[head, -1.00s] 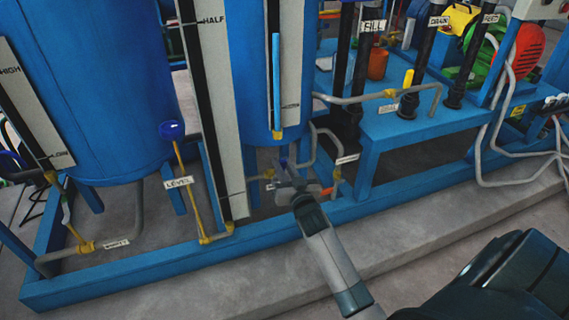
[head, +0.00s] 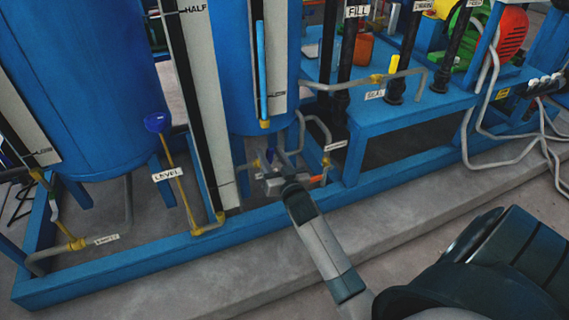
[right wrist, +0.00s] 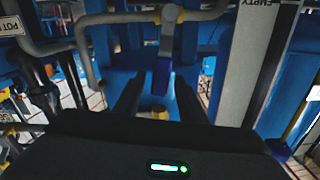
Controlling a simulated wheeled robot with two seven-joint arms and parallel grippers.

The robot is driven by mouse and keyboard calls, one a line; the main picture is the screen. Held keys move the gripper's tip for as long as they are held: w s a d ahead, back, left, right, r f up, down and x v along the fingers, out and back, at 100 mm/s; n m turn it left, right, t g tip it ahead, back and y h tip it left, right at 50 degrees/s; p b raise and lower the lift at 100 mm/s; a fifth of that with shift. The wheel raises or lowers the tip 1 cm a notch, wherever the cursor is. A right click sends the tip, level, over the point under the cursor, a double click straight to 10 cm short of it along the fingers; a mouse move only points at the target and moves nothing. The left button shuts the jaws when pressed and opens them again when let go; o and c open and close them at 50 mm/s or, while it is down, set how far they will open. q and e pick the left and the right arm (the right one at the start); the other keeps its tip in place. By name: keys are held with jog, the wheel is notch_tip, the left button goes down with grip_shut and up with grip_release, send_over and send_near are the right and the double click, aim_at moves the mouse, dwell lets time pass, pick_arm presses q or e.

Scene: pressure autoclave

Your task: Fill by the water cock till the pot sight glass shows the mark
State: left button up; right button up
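My right gripper (head: 270,178) is low in front of the small blue pot (head: 235,60), among its pipes. In the right wrist view its two fingers (right wrist: 158,98) stand apart, with a blue lever (right wrist: 163,75) between and beyond them. The lever hangs at a grey pipe fitting; whether a finger touches it, I cannot tell. The pot's sight glass (head: 261,70) is a narrow upright tube, bright blue along most of its visible length, beside a white scale plate (head: 279,60) with a small mark near its lower part. My left gripper is not in view.
An orange-handled valve (head: 317,178) sits just right of my gripper. A blue frame rail (head: 150,256) runs along the front. A large blue tank (head: 80,90) and a level cock (head: 157,122) stand left. A blue bench (head: 410,115) with pipes stands right.

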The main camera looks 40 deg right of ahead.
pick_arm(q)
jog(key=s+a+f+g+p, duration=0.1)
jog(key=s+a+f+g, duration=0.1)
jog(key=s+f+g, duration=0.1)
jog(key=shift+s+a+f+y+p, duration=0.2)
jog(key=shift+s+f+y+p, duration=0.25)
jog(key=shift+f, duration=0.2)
pick_arm(e)
jog(key=v, duration=1.7)
jog(key=shift+w+a, duration=0.1)
jog(key=shift+w, duration=0.05)
dwell(5.2)
